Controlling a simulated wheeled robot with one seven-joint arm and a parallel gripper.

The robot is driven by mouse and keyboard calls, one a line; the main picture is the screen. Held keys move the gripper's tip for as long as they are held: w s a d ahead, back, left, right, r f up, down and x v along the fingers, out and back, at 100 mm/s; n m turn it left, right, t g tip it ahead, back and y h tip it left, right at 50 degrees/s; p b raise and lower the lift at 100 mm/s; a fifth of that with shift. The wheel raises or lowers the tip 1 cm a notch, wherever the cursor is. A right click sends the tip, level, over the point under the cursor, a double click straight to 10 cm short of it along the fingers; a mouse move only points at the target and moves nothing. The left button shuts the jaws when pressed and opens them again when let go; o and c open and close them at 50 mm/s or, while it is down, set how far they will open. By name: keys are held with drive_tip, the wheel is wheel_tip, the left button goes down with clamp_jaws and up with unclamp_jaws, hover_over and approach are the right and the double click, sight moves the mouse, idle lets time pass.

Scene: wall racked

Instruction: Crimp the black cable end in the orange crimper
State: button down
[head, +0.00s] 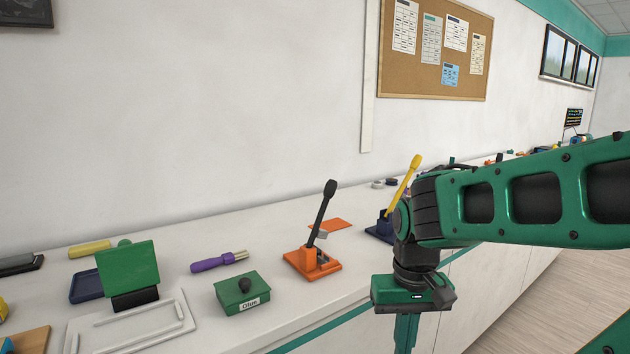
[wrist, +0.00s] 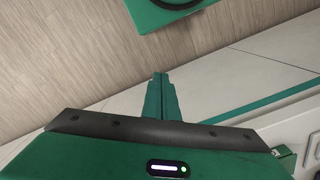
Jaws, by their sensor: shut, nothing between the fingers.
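The orange crimper (head: 311,266) stands on the counter in the head view, with its black lever (head: 322,212) raised and leaning a little to the right. A small grey piece shows beside the lever; I cannot tell what it is. I cannot make out the black cable end in either view. My gripper (head: 406,335) points down to the right of the crimper, by the counter's front edge and clear of the crimper. In the wrist view its fingers (wrist: 160,82) are together with nothing between them, above the floor and the cabinet fronts.
A dark blue base with a yellow lever (head: 405,183) stands behind my arm. A green glue box (head: 240,296) and a purple-handled tool (head: 212,264) sit left of the crimper. An orange flat piece (head: 340,222) lies behind it. Bare counter (head: 345,275) lies to its right.

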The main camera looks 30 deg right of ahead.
drive_tip(key=w+d+r+n+t+h, duration=0.1)
drive_tip(key=w+d+r+n, duration=0.1)
drive_tip(key=w+r, duration=0.45)
drive_tip(key=w+d+r+n+t+h, duration=0.1)
drive_tip(key=w+d+r+h, duration=0.15)
drive_tip(key=w+r, duration=0.4)
drive_tip(key=w+a+r+n+t, duration=0.2)
drive_tip(key=w+a+r, duration=0.1)
drive_tip(key=w+r, duration=0.6)
drive_tip(key=w+a+r+n+t, duration=0.1)
drive_tip(key=w+a+r+n, duration=0.15)
drive_tip(key=w+r, duration=0.65)
drive_tip(key=w+d+f, duration=0.3)
drive_tip(key=d+f, duration=0.4)
drive_tip(key=f, duration=0.1)
drive_tip(key=shift+w, duration=0.1)
